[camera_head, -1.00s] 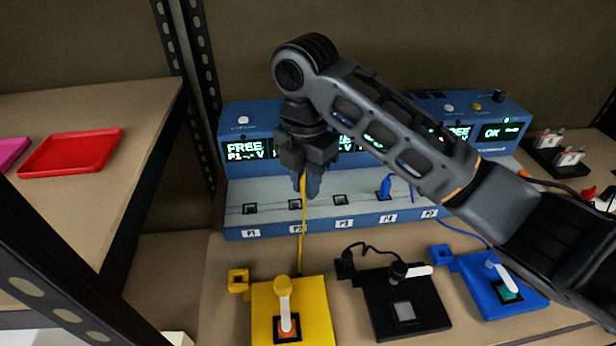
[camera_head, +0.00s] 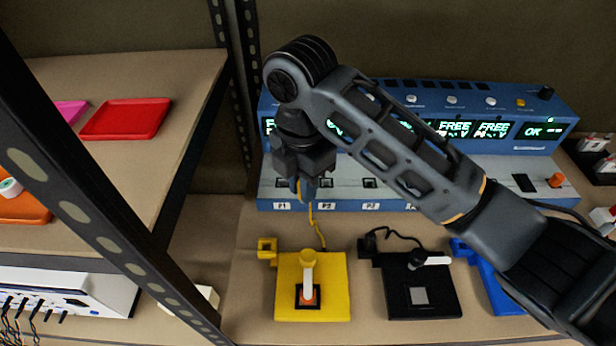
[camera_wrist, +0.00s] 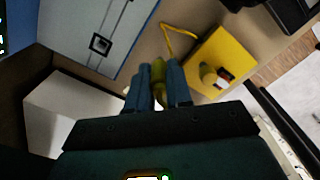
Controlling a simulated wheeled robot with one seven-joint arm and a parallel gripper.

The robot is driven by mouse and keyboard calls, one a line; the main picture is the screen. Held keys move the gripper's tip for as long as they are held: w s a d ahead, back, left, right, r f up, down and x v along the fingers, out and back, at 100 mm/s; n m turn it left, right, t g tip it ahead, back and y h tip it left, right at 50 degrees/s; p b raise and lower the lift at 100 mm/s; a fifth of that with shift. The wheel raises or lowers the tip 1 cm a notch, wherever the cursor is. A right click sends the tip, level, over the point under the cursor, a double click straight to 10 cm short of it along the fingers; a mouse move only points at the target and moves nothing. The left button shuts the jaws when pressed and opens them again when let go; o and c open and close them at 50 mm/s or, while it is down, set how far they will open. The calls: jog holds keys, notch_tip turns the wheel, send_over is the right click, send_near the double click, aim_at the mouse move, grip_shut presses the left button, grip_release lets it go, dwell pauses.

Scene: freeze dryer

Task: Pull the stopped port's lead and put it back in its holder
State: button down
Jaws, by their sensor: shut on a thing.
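My gripper (camera_head: 303,190) is in front of the blue console (camera_head: 400,205), near the P1 and P2 labels. In the wrist view, its blue fingers (camera_wrist: 158,88) are shut on the yellow lead's plug (camera_wrist: 159,70). The yellow cable (camera_head: 314,225) hangs from the gripper down to the yellow pad (camera_head: 338,290). The yellow holder (camera_head: 266,246) juts from that pad's back left corner, below the gripper. The P3 port (camera_head: 369,183) is an empty dark square. My arm hides part of the displays and the ports farther right. Lit screens (camera_head: 455,129) read FREE.
A black pad (camera_head: 440,300) with its own lead and a partly hidden blue pad (camera_head: 490,285) lie right of the yellow one. A shelf (camera_head: 190,75) with a red tray (camera_head: 125,118) and its dark post stand at left. Bare bench lies left of the yellow pad.

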jog(key=shift+a, duration=0.1)
jog(key=s+a+p, duration=0.3)
jog(key=s+a, duration=0.2)
jog(key=a, duration=0.1)
jog(key=shift+a, duration=0.4)
dwell(0.3)
jog(key=shift+f+n+b, duration=0.45)
jog(key=shift+f+n, duration=0.55)
jog(key=shift+n, duration=2)
jog(key=shift+f+n+b, duration=0.45)
jog(key=shift+f+n, duration=0.55)
jog(key=shift+n, duration=2)
jog(key=shift+f+n+b, duration=0.45)
jog(key=shift+f+n, duration=0.55)
jog(key=shift+n, duration=2)
jog(key=shift+s+f+b, duration=0.1)
jog(key=shift+f+b, duration=0.65)
jog(key=shift+f, duration=0.45)
